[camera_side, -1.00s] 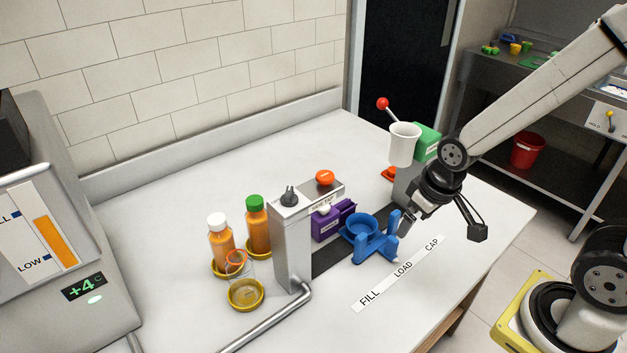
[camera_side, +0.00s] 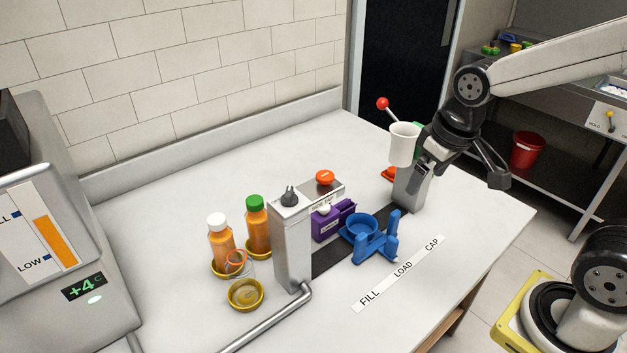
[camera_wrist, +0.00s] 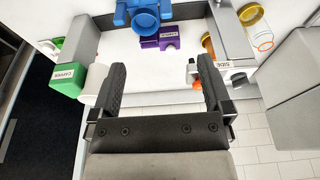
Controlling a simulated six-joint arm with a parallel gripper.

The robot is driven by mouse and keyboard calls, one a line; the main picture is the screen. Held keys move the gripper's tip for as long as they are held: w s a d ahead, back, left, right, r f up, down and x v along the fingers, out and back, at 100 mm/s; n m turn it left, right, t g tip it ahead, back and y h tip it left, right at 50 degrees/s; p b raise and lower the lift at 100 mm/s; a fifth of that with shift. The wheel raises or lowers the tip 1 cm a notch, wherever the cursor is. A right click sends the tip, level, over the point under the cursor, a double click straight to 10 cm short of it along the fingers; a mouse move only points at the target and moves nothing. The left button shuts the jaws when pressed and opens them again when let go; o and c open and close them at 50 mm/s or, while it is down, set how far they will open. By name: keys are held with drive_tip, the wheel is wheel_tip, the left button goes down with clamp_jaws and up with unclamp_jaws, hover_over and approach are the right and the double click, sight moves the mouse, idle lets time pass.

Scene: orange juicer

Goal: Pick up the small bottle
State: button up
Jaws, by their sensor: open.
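A short clear bottle (camera_side: 241,271) with an orange ring at its mouth stands in a yellow ring holder (camera_side: 246,296) left of the grey tap unit. Two taller bottles of orange juice stand behind it, one with a white cap (camera_side: 221,240) and one with a green cap (camera_side: 257,225). The clear bottle appears smallest. It also seems to show at the upper right of the wrist view (camera_wrist: 263,41). My gripper (camera_side: 423,166) is open and empty, by the capper at the right of the counter, well apart from the bottles. Its two fingers (camera_wrist: 162,78) show in the wrist view.
The grey tap unit (camera_side: 292,245) with an orange top button stands between bottles and gripper. A blue holder (camera_side: 372,240) and purple block (camera_side: 327,226) sit beside it. The capper has a white cup (camera_side: 403,146) and red-knobbed lever.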

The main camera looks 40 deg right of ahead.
drive_tip(key=w+a+r+n, duration=0.2)
drive_tip(key=w+a, duration=0.2)
drive_tip(key=w, duration=0.1)
drive_tip(key=n+y, duration=0.3)
drive_tip(key=n, duration=0.4)
hover_over(238, 252)
drive_tip(key=s+d, duration=0.2)
wheel_tip(238, 252, down, 13)
drive_tip(key=shift+w+a+f+t, duration=0.2)
drive_tip(key=shift+a+f+t, duration=0.1)
drive_tip(key=shift+f, duration=0.2)
drive_tip(key=shift+x, duration=1.3)
